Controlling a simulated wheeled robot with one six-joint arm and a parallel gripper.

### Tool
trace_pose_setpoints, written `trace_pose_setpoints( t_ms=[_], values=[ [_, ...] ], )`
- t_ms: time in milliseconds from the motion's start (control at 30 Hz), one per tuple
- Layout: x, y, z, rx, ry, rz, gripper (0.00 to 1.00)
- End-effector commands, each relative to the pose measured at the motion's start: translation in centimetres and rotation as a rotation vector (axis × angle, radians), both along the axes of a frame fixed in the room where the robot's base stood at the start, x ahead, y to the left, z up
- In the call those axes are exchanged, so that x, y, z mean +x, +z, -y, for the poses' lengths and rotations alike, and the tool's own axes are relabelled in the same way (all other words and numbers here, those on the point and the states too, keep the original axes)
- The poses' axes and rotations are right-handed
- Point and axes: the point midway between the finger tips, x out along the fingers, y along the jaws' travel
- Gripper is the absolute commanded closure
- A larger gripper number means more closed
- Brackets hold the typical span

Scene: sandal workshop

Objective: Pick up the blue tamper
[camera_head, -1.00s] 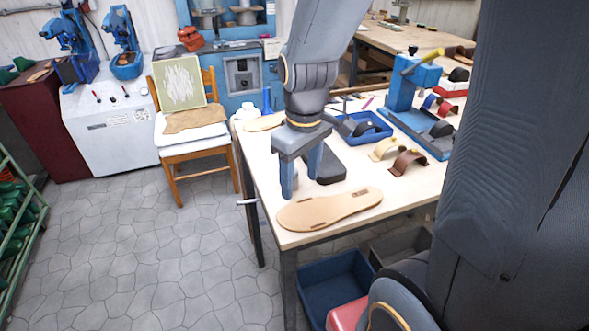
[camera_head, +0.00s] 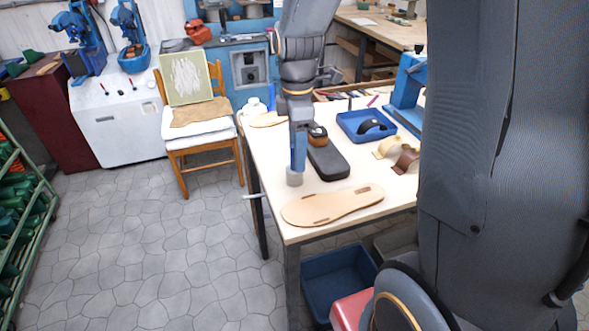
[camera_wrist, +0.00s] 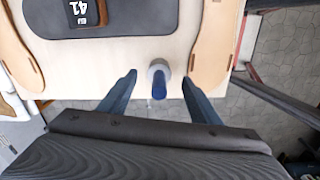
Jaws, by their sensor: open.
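The blue tamper (camera_wrist: 160,82) has a blue handle and a round grey foot. In the wrist view it lies between the two blue-grey fingers of my gripper (camera_wrist: 158,76), with a gap on each side. In the head view its grey foot (camera_head: 294,179) shows on the table near the left edge. My gripper (camera_head: 299,160) is there right above the foot, open and pointing down, with the fingers nearly in line. It hides most of the handle in that view.
A tan sole (camera_head: 332,204) lies close in front on the table (camera_head: 390,205). A dark pad (camera_head: 328,163) with a small block marked 41 (camera_wrist: 88,12) is beside the tamper. A blue tray (camera_head: 365,125) stands farther right. The table's left edge is near.

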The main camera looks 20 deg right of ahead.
Motion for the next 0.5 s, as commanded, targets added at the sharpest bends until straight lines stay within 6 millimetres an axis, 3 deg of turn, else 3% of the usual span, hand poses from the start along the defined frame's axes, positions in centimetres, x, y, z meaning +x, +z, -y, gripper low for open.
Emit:
trace_pose_setpoints(
  t_ms=[500],
  values=[
    [0.1,-4.8,-0.6,0.0,-0.002,-0.001,0.43]
  ],
)
